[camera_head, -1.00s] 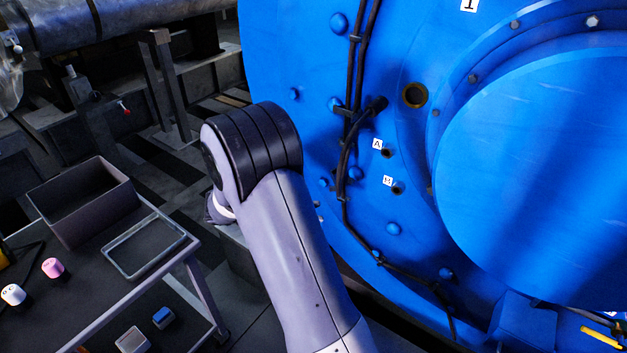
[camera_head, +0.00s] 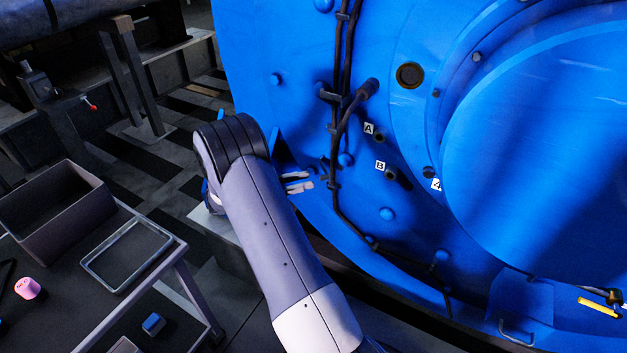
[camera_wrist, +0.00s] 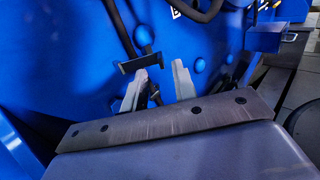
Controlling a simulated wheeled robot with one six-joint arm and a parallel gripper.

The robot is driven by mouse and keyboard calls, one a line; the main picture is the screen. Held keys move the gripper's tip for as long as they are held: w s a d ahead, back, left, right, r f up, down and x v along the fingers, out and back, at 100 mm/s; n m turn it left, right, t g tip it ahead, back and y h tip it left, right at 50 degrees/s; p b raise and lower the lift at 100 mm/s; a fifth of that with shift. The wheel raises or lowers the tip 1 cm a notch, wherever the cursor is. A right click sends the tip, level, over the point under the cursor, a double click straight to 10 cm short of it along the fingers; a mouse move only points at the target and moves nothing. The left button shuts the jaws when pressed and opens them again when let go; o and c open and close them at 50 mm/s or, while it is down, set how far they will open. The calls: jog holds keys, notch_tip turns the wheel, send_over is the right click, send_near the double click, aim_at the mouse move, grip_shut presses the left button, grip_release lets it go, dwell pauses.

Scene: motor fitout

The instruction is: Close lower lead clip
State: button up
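Black leads (camera_head: 347,75) run down the blue motor face, held by several dark clips. A dark bracket-like clip (camera_wrist: 138,62) on a lead shows in the wrist view, just beyond my left fingertip; I cannot tell whether they touch. My gripper (camera_wrist: 160,73) has its two grey fingers apart, with no object held between them. In the head view my gripper (camera_head: 300,183) points right, toward the leads at a dark clip (camera_head: 333,184). My arm hides part of the motor's left edge. Whether the clip is latched is too small to tell.
The motor (camera_head: 300,100) has projecting bolts, a brass-rimmed hole (camera_head: 410,75) and small ports labelled A and B. A cart (camera_head: 75,320) at the lower left carries a bin (camera_head: 60,250) and a shallow tray (camera_head: 90,268).

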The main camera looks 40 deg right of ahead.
jog(key=shift+x, duration=1.85)
jog(key=shift+c, duration=0.6)
grip_shut()
